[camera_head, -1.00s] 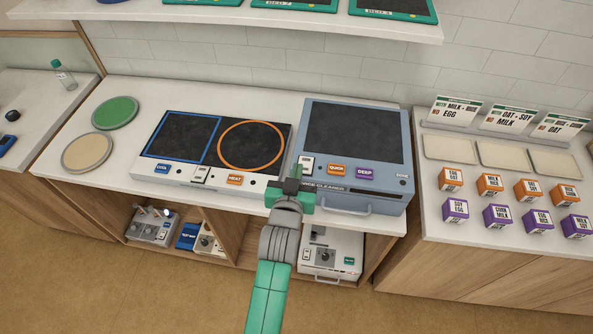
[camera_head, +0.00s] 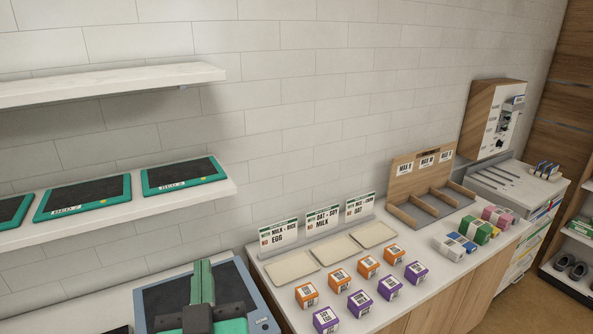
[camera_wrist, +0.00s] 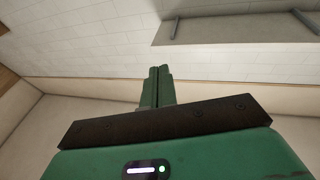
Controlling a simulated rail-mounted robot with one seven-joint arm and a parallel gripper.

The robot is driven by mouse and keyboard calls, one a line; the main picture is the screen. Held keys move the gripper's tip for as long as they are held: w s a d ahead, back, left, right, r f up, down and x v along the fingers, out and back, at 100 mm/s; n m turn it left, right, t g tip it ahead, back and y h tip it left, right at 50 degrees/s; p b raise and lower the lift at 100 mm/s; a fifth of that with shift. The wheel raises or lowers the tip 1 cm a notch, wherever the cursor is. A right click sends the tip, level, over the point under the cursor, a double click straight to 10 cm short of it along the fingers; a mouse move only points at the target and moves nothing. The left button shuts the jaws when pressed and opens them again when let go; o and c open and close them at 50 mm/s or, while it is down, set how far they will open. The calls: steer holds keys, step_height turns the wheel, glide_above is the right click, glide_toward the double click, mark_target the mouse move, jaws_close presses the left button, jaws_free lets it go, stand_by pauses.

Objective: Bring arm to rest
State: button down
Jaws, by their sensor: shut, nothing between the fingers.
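My green gripper (camera_head: 202,264) is at the bottom of the head view, in front of the blue-grey machine (camera_head: 262,300) with a dark top, which it partly hides. Its fingers point up in the picture and are together with nothing between them. In the wrist view the shut fingers (camera_wrist: 157,72) stand out beyond a dark crossbar, with only pale tiled wall and plain surfaces around them. The rest of my arm is out of the head view.
A wall shelf (camera_head: 120,218) with green-framed tablets (camera_head: 85,197) is at left, below a bare shelf (camera_head: 110,82). The right counter (camera_head: 405,305) carries trays (camera_head: 292,266), orange boxes (camera_head: 307,295), purple boxes (camera_head: 360,303) and a wooden divided rack (camera_head: 422,172). The upper wall is clear.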

steer(key=s+d+r+m+t+h, duration=0.1)
steer(key=s+d+r+t+h, duration=0.1)
steer(key=s+d+r, duration=0.55)
steer(key=s+d+r+m+t+h, duration=0.25)
steer(key=s+d+r, duration=0.2)
steer(key=r, duration=0.55)
step_height(320, 180, up, 14)
steer(key=s+d+p, duration=0.2)
steer(key=p, duration=1)
steer(key=shift+s+t, duration=0.15)
steer(key=shift+t, duration=0.2)
steer(key=shift+h, duration=0.25)
